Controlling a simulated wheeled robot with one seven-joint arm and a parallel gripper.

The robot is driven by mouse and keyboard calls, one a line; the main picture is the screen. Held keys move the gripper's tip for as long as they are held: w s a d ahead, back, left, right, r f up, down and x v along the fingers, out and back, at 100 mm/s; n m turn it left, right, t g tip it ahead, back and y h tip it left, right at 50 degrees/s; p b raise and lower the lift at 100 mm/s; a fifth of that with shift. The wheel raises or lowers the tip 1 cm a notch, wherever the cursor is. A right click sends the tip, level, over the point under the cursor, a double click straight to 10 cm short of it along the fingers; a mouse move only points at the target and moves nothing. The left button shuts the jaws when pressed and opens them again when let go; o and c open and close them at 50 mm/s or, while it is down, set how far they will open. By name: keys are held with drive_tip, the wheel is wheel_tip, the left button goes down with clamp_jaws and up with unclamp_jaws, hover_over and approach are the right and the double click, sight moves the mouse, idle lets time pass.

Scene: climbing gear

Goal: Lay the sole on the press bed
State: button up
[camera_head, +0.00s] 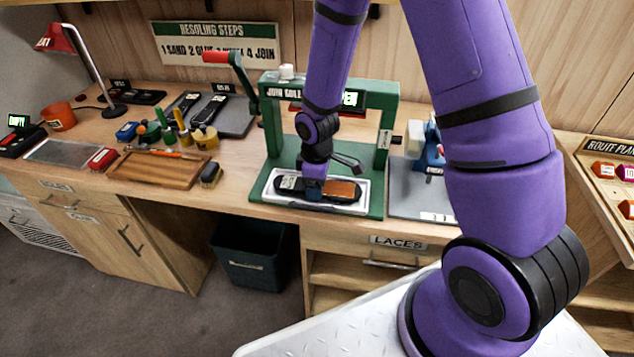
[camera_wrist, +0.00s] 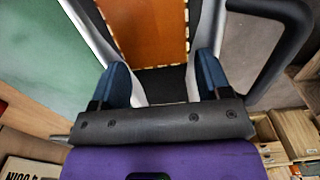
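The sole (camera_head: 342,190) is a long black piece with an orange-brown patch at its right end. It lies lengthwise inside the pale tray-like frame (camera_head: 361,208) on the green press bed (camera_head: 374,213), and looks flat. My gripper (camera_head: 314,190) points down at the middle of the sole and hides that part. In the wrist view my two blue fingers (camera_wrist: 164,84) stand apart on either side of the sole (camera_wrist: 150,30). Pale strips show beside the fingers, and I cannot tell whether the fingers touch the sole's edges.
The green press frame (camera_head: 272,125) with its red-handled lever (camera_head: 240,75) stands close around my arm. A grey mat (camera_head: 235,118) with dark soles lies to the left.

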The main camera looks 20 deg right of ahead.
drive_tip(key=s+d+r+m+t, duration=0.1)
drive_tip(key=s+d+r+m, duration=0.15)
drive_tip(key=r, duration=0.75)
drive_tip(key=s+d+r+m+t, duration=0.1)
drive_tip(key=s+r, duration=0.2)
drive_tip(key=r, duration=0.7)
drive_tip(key=s+d+r+m+t, duration=0.1)
drive_tip(key=s+r+m, duration=0.15)
drive_tip(key=r, duration=0.75)
drive_tip(key=s+d+r+m+t, duration=0.2)
drive_tip(key=s+r+m, duration=0.3)
drive_tip(key=s, duration=0.9)
wheel_tip(320, 180, up, 3)
drive_tip(key=shift+d, duration=0.2)
